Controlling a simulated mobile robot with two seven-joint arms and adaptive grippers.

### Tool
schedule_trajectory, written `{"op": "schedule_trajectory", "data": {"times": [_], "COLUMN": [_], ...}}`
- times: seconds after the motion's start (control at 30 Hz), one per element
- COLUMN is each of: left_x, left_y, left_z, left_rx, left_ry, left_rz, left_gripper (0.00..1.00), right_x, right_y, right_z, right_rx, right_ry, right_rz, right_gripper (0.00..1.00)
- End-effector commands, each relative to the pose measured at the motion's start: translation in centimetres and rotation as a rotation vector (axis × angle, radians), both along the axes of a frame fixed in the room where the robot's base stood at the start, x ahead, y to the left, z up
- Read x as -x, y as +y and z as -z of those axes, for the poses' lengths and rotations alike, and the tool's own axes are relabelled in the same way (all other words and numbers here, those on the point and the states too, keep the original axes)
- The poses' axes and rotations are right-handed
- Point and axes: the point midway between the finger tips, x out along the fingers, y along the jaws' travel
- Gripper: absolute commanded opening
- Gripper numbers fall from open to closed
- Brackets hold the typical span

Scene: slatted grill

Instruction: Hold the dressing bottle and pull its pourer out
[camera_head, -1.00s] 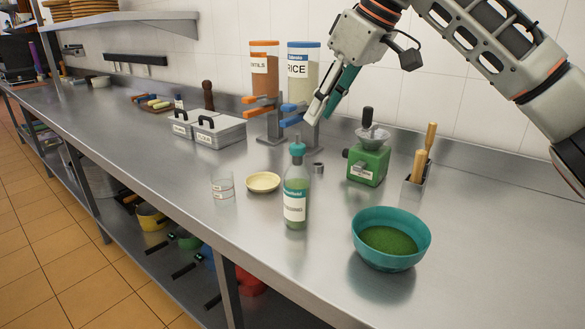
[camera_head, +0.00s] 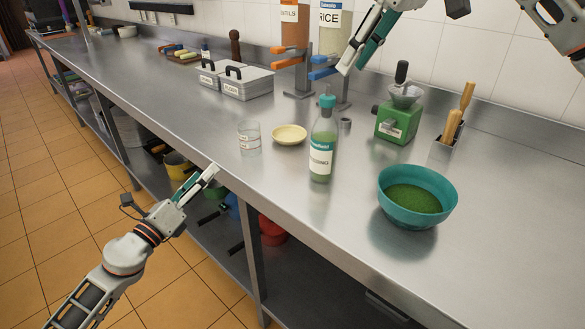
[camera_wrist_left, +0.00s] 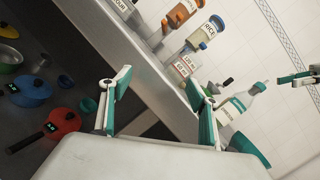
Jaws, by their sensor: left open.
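The dressing bottle (camera_head: 321,165) stands upright on the steel counter, with green contents and a white label. Its teal pourer (camera_head: 327,101) sits in the neck. In the left wrist view the bottle (camera_wrist_left: 238,106) and pourer (camera_wrist_left: 259,87) appear right of my fingers. My left gripper (camera_head: 207,180) is open and empty at the counter's front edge, left of and apart from the bottle; its spread fingers (camera_wrist_left: 160,100) show in the wrist view. My right gripper (camera_head: 356,67) looks open and empty, above and behind the bottle, its fingers pointing down; nothing touches the bottle.
A glass (camera_head: 249,140) and a cream dish (camera_head: 289,134) stand left of the bottle. A teal bowl (camera_head: 392,219) is to its right. A green grinder (camera_head: 396,123) and dispensers (camera_head: 329,30) stand behind. Pots (camera_head: 271,231) lie on the lower shelf.

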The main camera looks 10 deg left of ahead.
Motion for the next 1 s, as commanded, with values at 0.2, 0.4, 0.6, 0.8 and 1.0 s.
{"op": "schedule_trajectory", "data": {"times": [0.2,0.4,0.6,0.8,1.0], "left_x": [-2.5,-0.7,1.3,1.9,0.4], "left_y": [-5.6,-15.4,-21.3,-23.6,-25.6], "left_z": [-6.0,-6.6,-6.5,-6.3,-6.4], "left_rx": [-0.374,-0.497,-0.595,-0.629,-0.629], "left_ry": [-0.185,-0.232,-0.262,-0.270,-0.271], "left_rz": [0.119,0.329,0.464,0.511,0.511], "left_gripper": [0.61,0.61,0.61,0.61,0.61], "right_x": [0.0,0.0,0.0,0.0,0.0], "right_y": [0.0,0.0,0.0,0.0,0.0], "right_z": [0.0,0.0,0.0,0.0,0.0], "right_rx": [0.000,0.000,0.000,0.000,0.000], "right_ry": [0.000,0.000,0.000,0.000,0.000], "right_rz": [0.000,0.000,0.000,0.000,0.000], "right_gripper": [0.28,0.28,0.28,0.28,0.28]}}
